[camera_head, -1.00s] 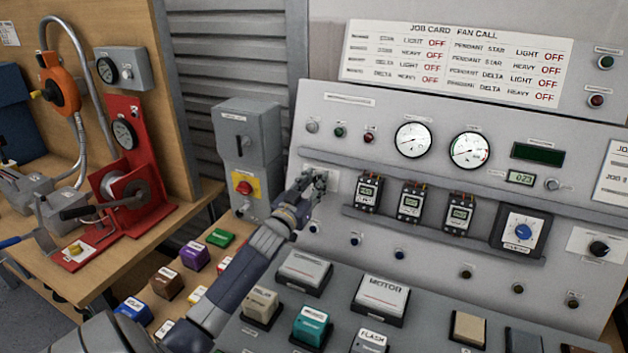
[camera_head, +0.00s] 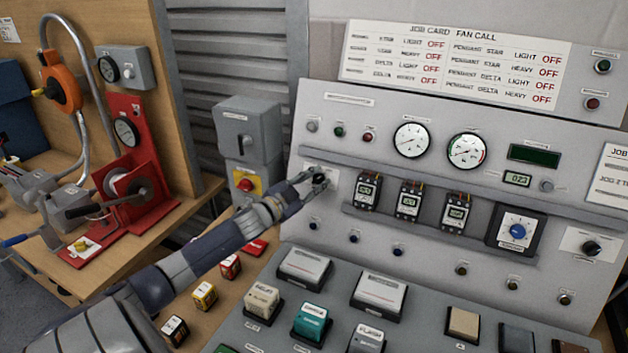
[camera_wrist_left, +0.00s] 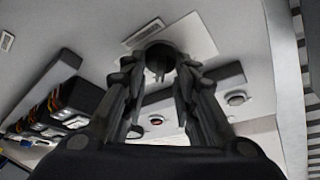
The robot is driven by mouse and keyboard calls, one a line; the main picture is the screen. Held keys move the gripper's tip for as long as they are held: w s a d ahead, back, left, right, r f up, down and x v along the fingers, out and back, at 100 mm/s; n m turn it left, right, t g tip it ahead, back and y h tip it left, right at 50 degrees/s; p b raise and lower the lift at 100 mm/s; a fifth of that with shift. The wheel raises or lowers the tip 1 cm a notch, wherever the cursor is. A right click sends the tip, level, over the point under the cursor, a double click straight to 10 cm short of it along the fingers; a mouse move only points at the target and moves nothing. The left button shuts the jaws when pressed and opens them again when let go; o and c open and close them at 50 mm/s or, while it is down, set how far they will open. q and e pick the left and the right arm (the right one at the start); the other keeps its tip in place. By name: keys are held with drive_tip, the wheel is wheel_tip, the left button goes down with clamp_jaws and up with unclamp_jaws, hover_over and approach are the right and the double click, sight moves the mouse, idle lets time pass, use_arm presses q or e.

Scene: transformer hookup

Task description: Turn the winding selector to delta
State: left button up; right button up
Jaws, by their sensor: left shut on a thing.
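A dark round knob (camera_wrist_left: 159,52), which appears to be the winding selector, sits on a pale plate (camera_wrist_left: 190,35) on the grey panel. In the head view the plate (camera_head: 331,187) is at the panel's left end, and my gripper hides most of the knob. My left gripper (camera_head: 314,182) reaches it from the left. In the left wrist view its two fingers (camera_wrist_left: 158,70) are closed around the knob. The label by the plate is too blurred to read, and I cannot tell which position the knob points to. My right gripper is not in view.
Right of the plate, a ledge carries several small timer-like modules (camera_head: 409,201) and a blue dial (camera_head: 518,231). Small buttons (camera_head: 354,238) line the panel below. A grey switch box (camera_head: 249,138) stands to the left. Blocks (camera_head: 205,295) lie on the bench near my arm.

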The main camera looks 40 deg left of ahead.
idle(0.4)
use_arm(q)
drive_tip(key=o, duration=1)
drive_tip(key=s, duration=1.2)
drive_tip(key=shift+d, duration=0.1)
